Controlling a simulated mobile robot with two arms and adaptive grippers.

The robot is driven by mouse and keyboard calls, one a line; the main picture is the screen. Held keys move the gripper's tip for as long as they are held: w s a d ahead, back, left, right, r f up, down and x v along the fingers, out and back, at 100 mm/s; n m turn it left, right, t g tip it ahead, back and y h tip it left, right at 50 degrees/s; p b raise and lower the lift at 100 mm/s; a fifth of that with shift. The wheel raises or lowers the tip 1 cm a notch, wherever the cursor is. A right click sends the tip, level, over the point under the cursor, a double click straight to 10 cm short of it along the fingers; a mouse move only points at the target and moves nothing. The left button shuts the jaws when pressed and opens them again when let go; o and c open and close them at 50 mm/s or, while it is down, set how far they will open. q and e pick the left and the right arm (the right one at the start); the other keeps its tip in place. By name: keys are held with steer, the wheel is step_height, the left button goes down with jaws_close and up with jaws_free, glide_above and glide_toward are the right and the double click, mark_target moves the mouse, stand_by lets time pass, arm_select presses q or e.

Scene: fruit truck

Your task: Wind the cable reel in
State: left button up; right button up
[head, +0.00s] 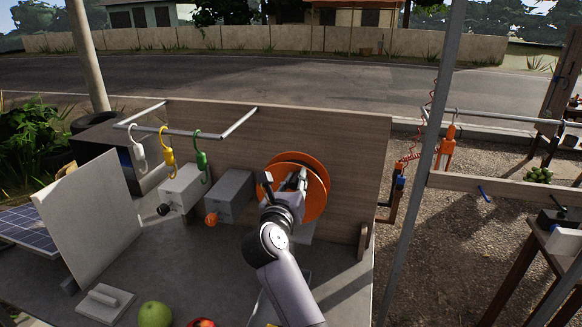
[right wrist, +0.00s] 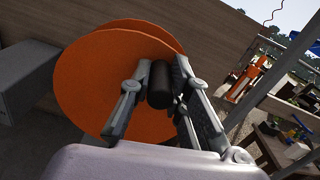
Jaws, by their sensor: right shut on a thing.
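The orange cable reel (head: 315,190) stands upright against the wooden back board in the head view. My right gripper (head: 284,184) is at the front of the reel and covers part of its face. In the right wrist view, the orange reel discs (right wrist: 90,95) fill the left and middle. There the fingers of my right gripper (right wrist: 159,88) are closed around a black cylindrical handle (right wrist: 160,82). The handle lies between both fingertips, in front of the reel's face. No cable is clearly visible on the reel. My left gripper is not in view.
Two grey boxes (head: 232,190) with knobs stand left of the reel. White, yellow and green hooks (head: 201,155) hang from a rail above them. A green fruit (head: 155,314) and a red one (head: 201,322) lie at the front. A metal post (head: 421,150) rises to the right.

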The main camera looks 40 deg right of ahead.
mark_target(316, 196)
steer(key=shift+s+d, duration=0.15)
steer(key=shift+s+d+f, duration=0.6)
steer(key=shift+s+d, duration=0.1)
steer(key=shift+s, duration=0.1)
steer(key=shift+s+d+f+b, duration=0.15)
steer(key=shift+s+f+b, duration=0.1)
steer(key=shift+f, duration=0.1)
steer(key=shift+s+d+f+b, duration=0.1)
steer(key=shift+f+b, duration=0.15)
steer(key=shift+f, duration=0.1)
steer(key=shift+s+d+f, duration=0.2)
steer(key=shift+f, duration=0.05)
steer(key=shift+s+d+f+b, duration=0.15)
steer(key=shift+f+b, duration=0.3)
steer(key=shift+f, duration=0.15)
steer(key=shift+s+d+f+b, duration=0.1)
steer(key=shift+s+f+b, duration=0.05)
steer(key=shift+f+b, duration=0.35)
steer(key=shift+f, duration=0.15)
